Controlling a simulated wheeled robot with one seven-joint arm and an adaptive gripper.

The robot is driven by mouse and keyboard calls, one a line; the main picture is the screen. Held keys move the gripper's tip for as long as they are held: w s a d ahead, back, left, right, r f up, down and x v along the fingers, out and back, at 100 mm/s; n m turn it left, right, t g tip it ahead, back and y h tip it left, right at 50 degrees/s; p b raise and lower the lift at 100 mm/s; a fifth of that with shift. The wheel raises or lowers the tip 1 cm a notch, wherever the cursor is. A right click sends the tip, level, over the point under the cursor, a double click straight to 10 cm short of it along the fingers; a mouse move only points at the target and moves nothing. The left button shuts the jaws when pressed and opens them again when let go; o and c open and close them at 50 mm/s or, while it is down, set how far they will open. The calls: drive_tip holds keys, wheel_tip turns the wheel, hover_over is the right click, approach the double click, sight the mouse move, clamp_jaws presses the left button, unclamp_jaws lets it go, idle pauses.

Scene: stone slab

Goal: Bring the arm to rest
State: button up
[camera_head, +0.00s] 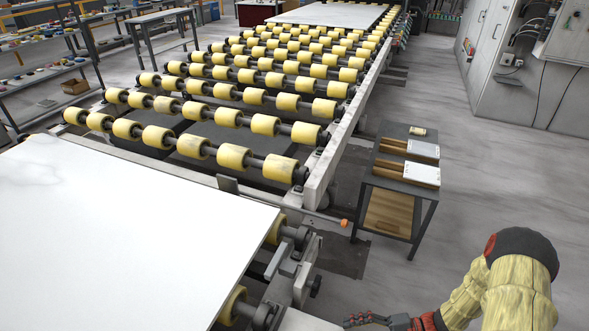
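My arm shows at the lower right, with yellow wrapped links, a black cap and a red part. It bends down and to the left toward the bottom edge. My gripper (358,320) is at the bottom edge, right of the roller frame's metal end. It is dark with red parts and partly cut off by the picture edge. Whether its fingers are open or shut is unclear. Nothing can be seen held in it.
A white stone slab (110,235) lies at the left on a conveyor with yellow rollers (233,157). A small dark side table (385,180) holds two wooden trays and a small yellowish item. Grey cabinets (490,60) stand at the upper right. Grey floor is clear at the right.

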drive_tip(key=s+d+r+n+g+h, duration=0.1)
drive_tip(key=s+d+r+h, duration=0.15)
drive_tip(key=r+h, duration=0.55)
drive_tip(key=s+d+r+n+g+h, duration=0.15)
drive_tip(key=d+r+h, duration=0.25)
drive_tip(key=r, duration=0.9)
drive_tip(key=s+a+r+n+t+h, duration=0.1)
drive_tip(key=r+t, duration=0.3)
drive_tip(key=r, duration=0.5)
drive_tip(key=s+a+r+n+t+h, duration=0.1)
drive_tip(key=a+r+n+t, duration=0.3)
drive_tip(key=r, duration=0.6)
drive_tip(key=shift+s+a+r+h+p, duration=0.2)
drive_tip(key=shift+s+r+h+p, duration=0.1)
drive_tip(key=shift+s, duration=0.25)
